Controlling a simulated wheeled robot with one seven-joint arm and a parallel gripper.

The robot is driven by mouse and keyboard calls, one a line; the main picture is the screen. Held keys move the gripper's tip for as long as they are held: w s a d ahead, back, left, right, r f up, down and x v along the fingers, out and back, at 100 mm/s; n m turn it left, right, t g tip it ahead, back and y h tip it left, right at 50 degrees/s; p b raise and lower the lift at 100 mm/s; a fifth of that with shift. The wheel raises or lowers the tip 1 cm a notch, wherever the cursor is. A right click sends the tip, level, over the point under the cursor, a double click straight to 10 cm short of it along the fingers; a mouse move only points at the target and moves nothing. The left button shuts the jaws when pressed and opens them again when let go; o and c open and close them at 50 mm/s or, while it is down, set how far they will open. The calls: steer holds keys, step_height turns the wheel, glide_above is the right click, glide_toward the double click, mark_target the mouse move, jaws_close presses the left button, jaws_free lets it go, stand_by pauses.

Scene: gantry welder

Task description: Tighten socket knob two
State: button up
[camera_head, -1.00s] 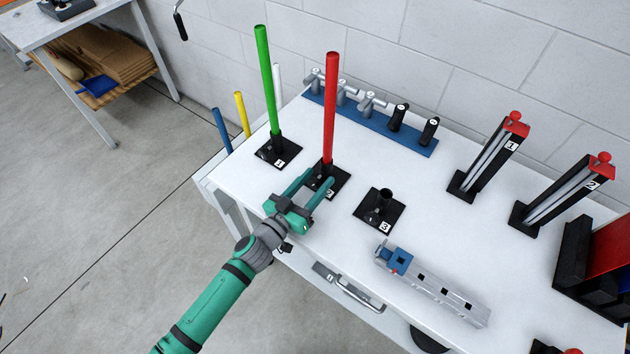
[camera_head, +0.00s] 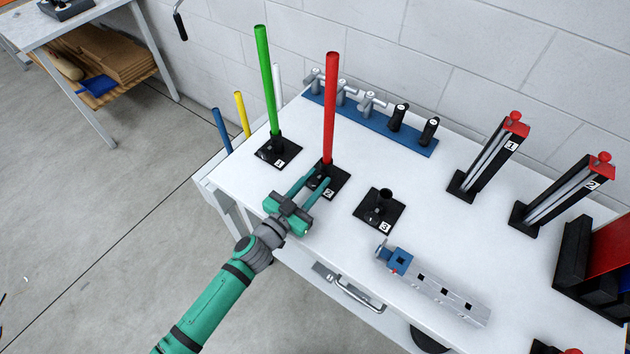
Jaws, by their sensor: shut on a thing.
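The socket marked 2 (camera_head: 341,181) is a black square base on the white table, with a red rod (camera_head: 330,105) standing upright in it. My gripper (camera_head: 317,186) reaches in from the front left, its two green fingers at the front of this socket. The fingers are shut on the socket's knob, which is mostly hidden between them. Socket 1 (camera_head: 288,152), holding a green rod (camera_head: 266,80), stands to the left. Socket 3 (camera_head: 392,213) stands to the right and is empty; its small black knob is visible at its front.
A grey metal bar with a blue end block (camera_head: 400,259) lies near the front edge. A blue rack (camera_head: 380,130) with handles runs along the back. Two black-and-red stands (camera_head: 484,160) are at the right. Blue and yellow rods (camera_head: 241,114) rise beyond the table's left edge.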

steer(key=shift+m, duration=1.2)
steer(key=o, duration=1)
steer(key=shift+o, duration=0.2)
steer(key=v, duration=1.1)
steer(key=shift+d, duration=0.1)
